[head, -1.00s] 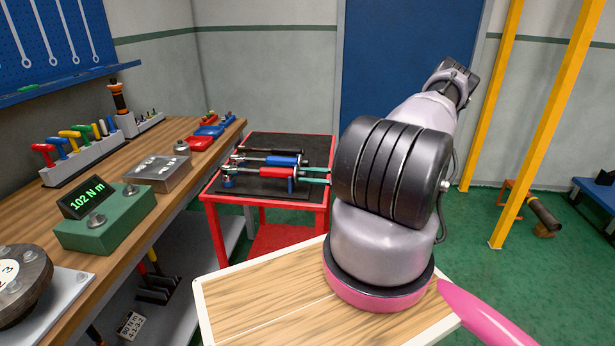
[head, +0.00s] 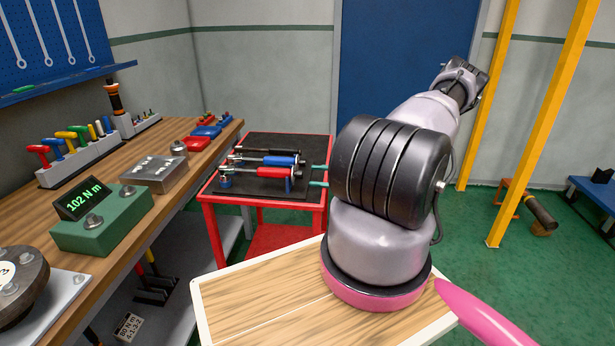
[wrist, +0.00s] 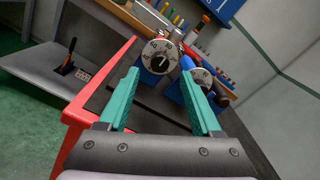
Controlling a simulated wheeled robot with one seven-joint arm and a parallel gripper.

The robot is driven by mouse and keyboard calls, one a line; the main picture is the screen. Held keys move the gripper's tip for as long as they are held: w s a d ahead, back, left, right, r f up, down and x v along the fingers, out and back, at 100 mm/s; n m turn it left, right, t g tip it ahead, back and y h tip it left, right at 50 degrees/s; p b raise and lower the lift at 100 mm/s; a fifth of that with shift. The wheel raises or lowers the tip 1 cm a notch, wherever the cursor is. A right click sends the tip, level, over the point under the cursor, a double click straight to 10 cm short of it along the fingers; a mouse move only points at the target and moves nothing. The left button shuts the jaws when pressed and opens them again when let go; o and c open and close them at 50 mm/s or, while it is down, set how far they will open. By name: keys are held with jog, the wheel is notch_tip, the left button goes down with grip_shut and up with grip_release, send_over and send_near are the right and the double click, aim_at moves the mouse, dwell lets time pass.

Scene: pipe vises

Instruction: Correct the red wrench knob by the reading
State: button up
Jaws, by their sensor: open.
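In the wrist view, a round white dial with a dark pointer (wrist: 159,58) faces me. A second dial (wrist: 203,78) is to its right, by a blue handle (wrist: 187,62). No red handle shows there, so I cannot be sure which dial is the red wrench's. My gripper (wrist: 160,72) is open and empty, its green fingers apart and short of the dials. The green tester (head: 103,220) on the bench reads 102 N m.
The red stand (head: 212,225) carries the wrenches beside the wooden bench (head: 120,258). A grey block (head: 153,174) and a rack of coloured handles (head: 85,160) stand on the bench. A card (head: 127,326) below reads 80 N m above smaller digits. Green floor at right is largely free.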

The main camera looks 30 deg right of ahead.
jog(key=v, duration=0.6)
dwell(0.3)
jog(key=s+a+r+n+g+h, duration=0.1)
jog(key=a+r+n+g+h, duration=0.5)
jog(key=r, duration=0.7)
jog(key=s+a+r+n+g+h, duration=0.1)
jog(key=a+r+n+g+h, duration=0.2)
jog(key=a+r, duration=0.8)
jog(key=s+a+r+n+t+h, duration=0.2)
jog(key=s+a+r+t, duration=0.1)
jog(key=s+r, duration=0.6)
jog(key=s+a+r+n+t+h, duration=0.2)
jog(key=s+a+r, duration=0.3)
jog(key=s+r, duration=0.4)
notch_tip(320, 180, up, 3)
jog(key=shift+r+n+t, duration=0.2)
jog(key=shift+n+t, duration=0.4)
jog(key=shift+n, duration=0.2)
